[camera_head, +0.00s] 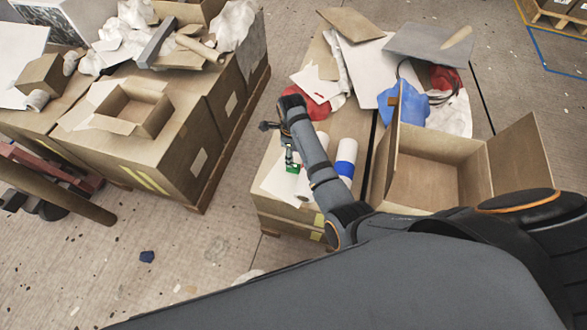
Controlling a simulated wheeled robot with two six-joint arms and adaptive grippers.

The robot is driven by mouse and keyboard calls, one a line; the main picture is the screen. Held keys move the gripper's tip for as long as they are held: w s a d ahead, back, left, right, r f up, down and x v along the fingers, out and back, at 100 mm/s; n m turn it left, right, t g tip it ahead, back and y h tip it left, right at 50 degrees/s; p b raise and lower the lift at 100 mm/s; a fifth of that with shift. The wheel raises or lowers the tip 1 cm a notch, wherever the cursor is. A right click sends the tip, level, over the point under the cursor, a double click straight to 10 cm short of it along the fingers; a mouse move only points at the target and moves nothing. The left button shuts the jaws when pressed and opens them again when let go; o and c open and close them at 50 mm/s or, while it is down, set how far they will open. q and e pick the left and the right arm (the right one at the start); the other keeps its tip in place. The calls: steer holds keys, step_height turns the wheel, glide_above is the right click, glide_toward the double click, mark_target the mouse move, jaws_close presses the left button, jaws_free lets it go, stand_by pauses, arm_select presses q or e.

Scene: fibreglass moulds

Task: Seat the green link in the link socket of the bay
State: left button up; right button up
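My arm that enters from the right reaches over the cardboard-topped stack (270,185) in the middle. Its wrist is near the stack's left side. My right gripper (289,149) is small, dark and partly hidden beside the forearm; its finger opening cannot be made out. A small green piece (291,160), perhaps the green link, shows right at the gripper's end, above or on a white sheet. I cannot tell whether it is held or only touched. No bay or link socket can be made out. My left gripper is not in view.
A white roll with a blue band (345,165) stands right of my forearm. An open cardboard box (430,175) is farther right. Sheets, a blue bag (405,103) and red items clutter the back. Another loaded stack (160,150) stands left, across a floor aisle.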

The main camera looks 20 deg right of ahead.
mark_target(293, 168)
steer(key=f+b, duration=0.1)
steer(key=f, duration=0.6)
steer(key=shift+s+f, duration=0.15)
steer(key=shift+s, duration=0.05)
jaws_close()
